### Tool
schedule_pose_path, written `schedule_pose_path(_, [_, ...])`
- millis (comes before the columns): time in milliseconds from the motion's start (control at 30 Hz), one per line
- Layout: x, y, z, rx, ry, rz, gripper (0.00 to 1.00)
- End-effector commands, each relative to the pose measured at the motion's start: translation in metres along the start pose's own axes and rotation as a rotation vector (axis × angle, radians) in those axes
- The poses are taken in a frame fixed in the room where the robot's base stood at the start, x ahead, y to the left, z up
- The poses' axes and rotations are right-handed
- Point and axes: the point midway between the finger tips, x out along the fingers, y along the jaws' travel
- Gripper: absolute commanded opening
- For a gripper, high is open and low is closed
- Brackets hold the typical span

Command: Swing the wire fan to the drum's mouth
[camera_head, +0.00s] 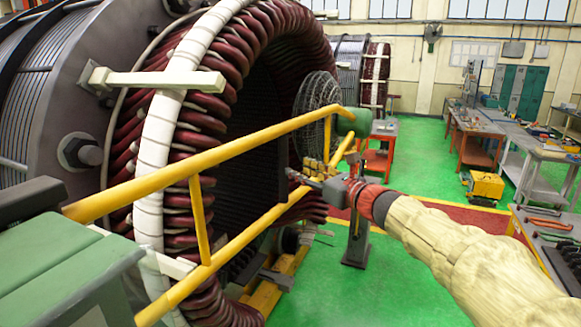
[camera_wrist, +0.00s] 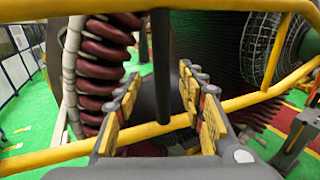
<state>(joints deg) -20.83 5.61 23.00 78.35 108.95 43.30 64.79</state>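The wire fan (camera_head: 318,98) has a round grey wire cage and a green motor housing (camera_head: 345,122). It stands at the right side of the drum's mouth, behind the yellow rail; it also shows at upper right in the wrist view (camera_wrist: 262,48). The drum (camera_head: 165,125) is a large stator with dark red coils and a white band around its mouth; its coils fill the upper left of the wrist view (camera_wrist: 105,50). My gripper (camera_head: 298,176) is by the lower rail, left of and below the fan. In the wrist view its yellow-padded fingers (camera_wrist: 160,82) are apart, not on the fan.
Yellow railing (camera_head: 240,145) crosses in front of the drum, with a dark upright (camera_wrist: 161,65) ahead of my fingers. A dark stand (camera_head: 357,245) is below the fan. Workbenches (camera_head: 530,165) and a yellow cart (camera_head: 486,187) are at right.

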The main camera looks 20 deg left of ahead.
Motion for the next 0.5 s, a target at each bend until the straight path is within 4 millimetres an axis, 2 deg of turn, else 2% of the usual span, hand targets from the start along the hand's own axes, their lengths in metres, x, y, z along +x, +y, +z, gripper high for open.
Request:
schedule_pose_path(100, [-0.017, -0.001, 0.000, -0.001, 0.000, -0.001, 0.40])
schedule_pose_path(200, [-0.024, 0.000, 0.000, -0.001, 0.000, 0.000, 0.40])
schedule_pose_path(500, [-0.028, 0.000, 0.000, -0.001, 0.000, 0.001, 0.40])
